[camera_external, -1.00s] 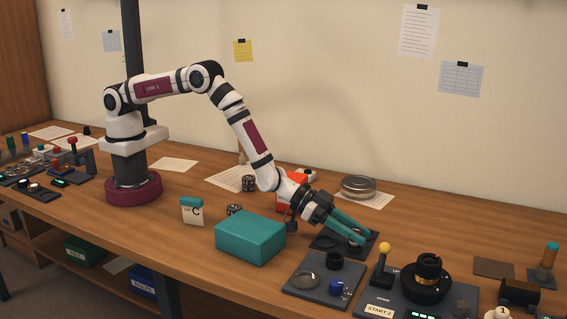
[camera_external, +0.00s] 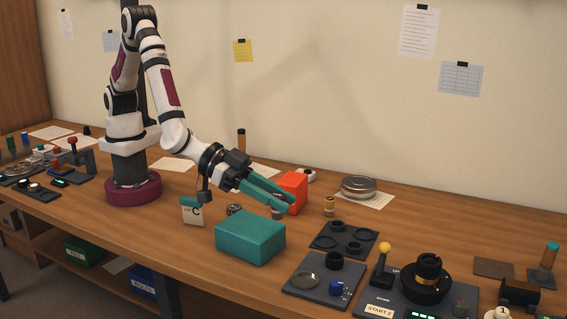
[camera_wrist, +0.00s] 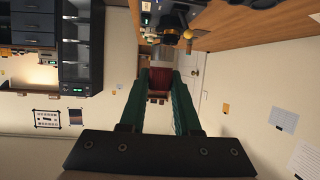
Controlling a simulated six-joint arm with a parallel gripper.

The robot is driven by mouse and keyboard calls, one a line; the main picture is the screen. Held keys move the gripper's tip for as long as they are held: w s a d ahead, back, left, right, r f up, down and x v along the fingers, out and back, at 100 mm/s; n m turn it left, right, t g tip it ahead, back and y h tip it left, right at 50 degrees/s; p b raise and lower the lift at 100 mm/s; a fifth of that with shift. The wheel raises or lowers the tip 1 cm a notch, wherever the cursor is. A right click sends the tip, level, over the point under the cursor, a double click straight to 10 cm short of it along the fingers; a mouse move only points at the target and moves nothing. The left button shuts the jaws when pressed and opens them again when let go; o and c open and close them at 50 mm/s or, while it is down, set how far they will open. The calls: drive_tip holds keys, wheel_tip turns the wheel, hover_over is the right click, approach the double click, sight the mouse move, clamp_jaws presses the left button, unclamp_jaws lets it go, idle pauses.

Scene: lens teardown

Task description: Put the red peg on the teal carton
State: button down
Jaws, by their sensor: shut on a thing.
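The teal carton (camera_external: 250,238) lies closed on the table, in front of my gripper in the outside view. My gripper (camera_external: 282,201) has long teal fingers and hangs low, just behind the carton and apart from it in the picture. In the wrist view the fingertips (camera_wrist: 160,82) are shut on a dark red piece, which I take to be the red peg (camera_wrist: 160,76). A grey part shows just beyond it. In the outside view the fingers largely hide the peg.
An orange-red box (camera_external: 294,188) stands right behind the fingers. A small brass cylinder (camera_external: 329,206) stands to their right.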

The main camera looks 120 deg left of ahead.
drive_tip(key=s+d+r+n+y, duration=0.1)
drive_tip(key=s+n+y, duration=0.1)
drive_tip(key=s, duration=0.7)
drive_tip(key=s+d+r+n+y, duration=0.1)
drive_tip(key=s+r+y, duration=0.1)
drive_tip(key=s, duration=0.6)
drive_tip(key=g, duration=0.1)
hover_over(250, 225)
drive_tip(key=shift+n, duration=0.3)
drive_tip(key=f, duration=0.7)
drive_tip(key=shift+s+d, duration=0.15)
drive_tip(key=shift+s, duration=0.05)
drive_tip(key=shift+w+f, duration=0.2)
drive_tip(key=shift+f, duration=1.85)
drive_tip(key=shift+f, duration=0.15)
drive_tip(key=c, duration=0.6)
unclamp_jaws()
